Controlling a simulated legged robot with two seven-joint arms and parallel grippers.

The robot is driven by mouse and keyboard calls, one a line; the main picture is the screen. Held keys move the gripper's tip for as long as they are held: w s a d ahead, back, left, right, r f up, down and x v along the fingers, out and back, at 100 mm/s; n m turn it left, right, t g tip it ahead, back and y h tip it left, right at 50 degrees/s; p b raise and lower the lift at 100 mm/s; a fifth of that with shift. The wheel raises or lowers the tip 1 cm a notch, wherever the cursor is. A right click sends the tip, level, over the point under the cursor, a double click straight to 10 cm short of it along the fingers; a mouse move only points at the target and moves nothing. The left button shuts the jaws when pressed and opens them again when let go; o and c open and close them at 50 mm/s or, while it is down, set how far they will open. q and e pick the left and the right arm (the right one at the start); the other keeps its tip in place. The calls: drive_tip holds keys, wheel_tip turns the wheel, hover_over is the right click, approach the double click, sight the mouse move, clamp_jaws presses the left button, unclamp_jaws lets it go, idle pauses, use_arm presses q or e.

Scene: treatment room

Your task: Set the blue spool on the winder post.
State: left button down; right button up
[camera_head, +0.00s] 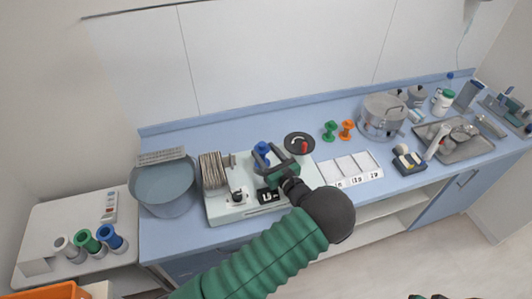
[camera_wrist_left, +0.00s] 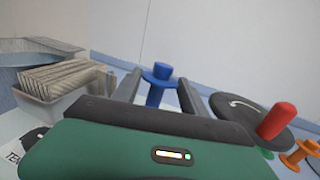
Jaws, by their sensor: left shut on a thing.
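The blue spool (camera_head: 262,148) is above the left-middle of the pale winder base (camera_head: 222,212) on the blue counter. My left gripper (camera_head: 269,156) is shut on it. In the left wrist view the blue spool (camera_wrist_left: 157,88) looks upright between the two dark fingers (camera_wrist_left: 160,92). The black crank disc (camera_head: 299,139) with its red knob (camera_head: 304,147) is just right of the gripper. The winder post is hidden behind the spool and fingers, so I cannot tell whether the spool is around it. Only small dark-green tips of my right gripper (camera_head: 428,297) show at the bottom edge.
Green (camera_head: 330,131) and orange (camera_head: 347,130) spools stand right of the crank. A white sectioned tray (camera_head: 349,169) lies nearby. A bin of folded pads (camera_head: 214,170) is at left, beside a round blue basin (camera_head: 164,187). A steel pot (camera_head: 383,116) stands further right.

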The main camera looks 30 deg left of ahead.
use_arm(q)
drive_tip(key=shift+d+f+b, duration=0.1)
drive_tip(key=shift+f+b, duration=0.75)
drive_tip(key=shift+f, duration=0.3)
idle(0.5)
drive_tip(key=c, duration=0.9)
unclamp_jaws()
